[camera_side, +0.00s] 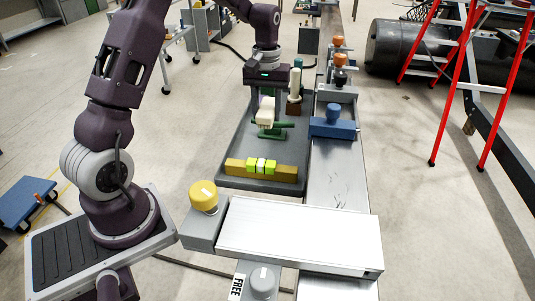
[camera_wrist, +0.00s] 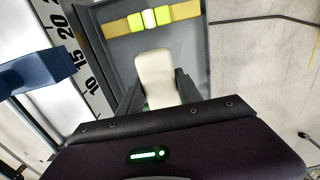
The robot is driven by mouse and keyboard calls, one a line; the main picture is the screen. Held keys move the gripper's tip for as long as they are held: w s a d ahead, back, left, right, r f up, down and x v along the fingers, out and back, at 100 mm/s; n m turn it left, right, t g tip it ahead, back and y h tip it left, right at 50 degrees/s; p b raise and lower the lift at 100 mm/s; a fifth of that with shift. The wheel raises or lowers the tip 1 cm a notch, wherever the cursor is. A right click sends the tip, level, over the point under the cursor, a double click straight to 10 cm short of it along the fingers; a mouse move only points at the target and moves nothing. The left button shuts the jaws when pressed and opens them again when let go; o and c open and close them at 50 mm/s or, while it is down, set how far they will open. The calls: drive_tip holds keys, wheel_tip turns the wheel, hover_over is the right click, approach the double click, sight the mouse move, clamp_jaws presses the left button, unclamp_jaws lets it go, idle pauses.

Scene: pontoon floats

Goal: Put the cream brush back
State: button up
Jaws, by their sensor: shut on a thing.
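The cream brush (camera_side: 264,117) is held in my gripper (camera_side: 266,103), over the grey tray (camera_side: 235,150). In the wrist view the cream brush (camera_wrist: 155,78) shows as a pale rounded block between the two dark fingers of my gripper (camera_wrist: 158,88), which are shut on it. A green piece (camera_side: 280,129) shows just under and beside the brush; I cannot tell if they touch. A brown block (camera_side: 294,106) with an upright cream cylinder (camera_side: 295,84) stands behind and to the right of the gripper. The brush's lower end is partly hidden.
A yellow bar (camera_side: 235,166) with lime and white blocks lies at the tray's near end. A blue block (camera_side: 333,127) with a knob sits on the metal rail (camera_side: 335,180) to the right. Orange-topped fittings (camera_side: 340,60) stand farther back. A yellow knob (camera_side: 203,194) is in front.

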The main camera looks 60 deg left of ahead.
sight(267, 155)
wheel_tip(267, 155, down, 12)
idle(0.3)
drive_tip(key=shift+f, duration=0.1)
drive_tip(key=o, duration=1.3)
